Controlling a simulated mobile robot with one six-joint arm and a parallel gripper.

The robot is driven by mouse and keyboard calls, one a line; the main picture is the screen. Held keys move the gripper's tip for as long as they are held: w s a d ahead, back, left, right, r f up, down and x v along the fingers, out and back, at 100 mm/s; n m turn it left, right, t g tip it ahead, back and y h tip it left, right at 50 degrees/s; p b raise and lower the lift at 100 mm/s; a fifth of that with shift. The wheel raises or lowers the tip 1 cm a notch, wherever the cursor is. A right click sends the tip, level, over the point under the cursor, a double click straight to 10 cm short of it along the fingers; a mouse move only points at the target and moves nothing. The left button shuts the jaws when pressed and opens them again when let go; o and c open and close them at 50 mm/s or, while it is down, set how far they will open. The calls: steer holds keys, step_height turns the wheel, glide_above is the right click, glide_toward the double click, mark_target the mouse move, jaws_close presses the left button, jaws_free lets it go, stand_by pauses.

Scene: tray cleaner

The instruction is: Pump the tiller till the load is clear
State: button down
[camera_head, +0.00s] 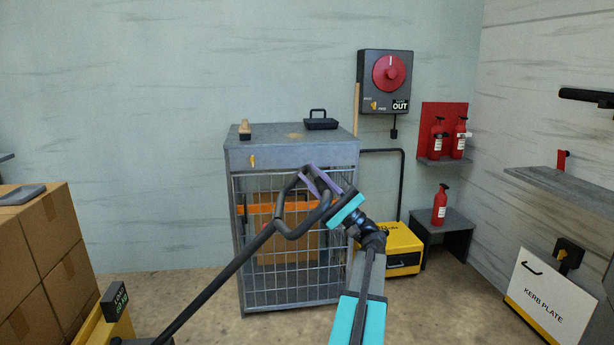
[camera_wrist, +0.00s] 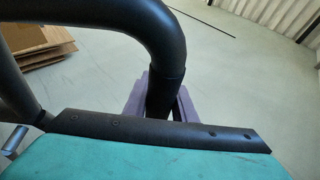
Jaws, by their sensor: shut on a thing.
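The black tiller (camera_head: 243,262) slants up from the lower left and ends in a loop handle, low in front of the cage. My gripper (camera_head: 318,183), with purple fingers, is shut on the loop's upper part. In the wrist view the thick black handle tube (camera_wrist: 165,55) passes between the purple fingers of my gripper (camera_wrist: 162,98). A stack of cardboard boxes (camera_head: 50,240) stands at the left, behind a yellow frame (camera_head: 105,328) with a small black display (camera_head: 115,298). The underside of the boxes is out of view, so their clearance cannot be told.
A grey wire cage (camera_head: 290,285) stands right behind the handle. A yellow case (camera_head: 405,255) and a low grey stand (camera_head: 445,228) with a red extinguisher (camera_head: 440,205) are to the right. A white kerb plate (camera_head: 545,297) leans at far right. Floor between boxes and cage is open.

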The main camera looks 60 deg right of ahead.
steer(key=shift+s+d+r+h, duration=0.2)
steer(key=shift+d+r+h, duration=0.2)
steer(key=shift+r, duration=0.05)
steer(key=c, duration=1.7)
jaws_free()
steer(key=shift+t, duration=0.3)
steer(key=shift+o, duration=1.1)
steer(key=shift+s, duration=0.15)
steer(key=shift+w+a+f, duration=0.15)
steer(key=shift+w+f, duration=0.05)
steer(key=shift+f, duration=0.1)
